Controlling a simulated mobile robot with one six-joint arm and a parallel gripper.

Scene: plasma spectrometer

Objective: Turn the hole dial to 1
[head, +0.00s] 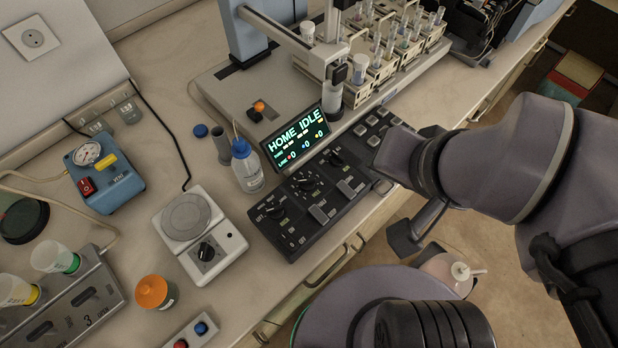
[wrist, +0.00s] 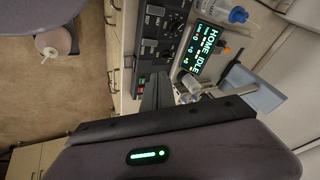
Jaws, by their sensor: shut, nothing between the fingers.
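The black control panel (head: 326,181) lies along the front of the bench, with a row of round black dials and grey buttons. Dials show at its left end (head: 272,209), middle (head: 307,182) and right (head: 338,157). Their labels are too small to read, so I cannot tell which is the hole dial or where it points. The panel also shows in the wrist view (wrist: 152,50). My gripper (wrist: 158,80) is shut and empty, its fingers pointing toward the panel's right part. In the head view my wrist covers the panel's right end.
A lit display (head: 297,138) reading "HOME IDLE" stands behind the panel. A blue-capped bottle (head: 247,170) and a white hotplate (head: 200,235) stand at its left. A sampler rail and tube racks (head: 400,45) stand behind.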

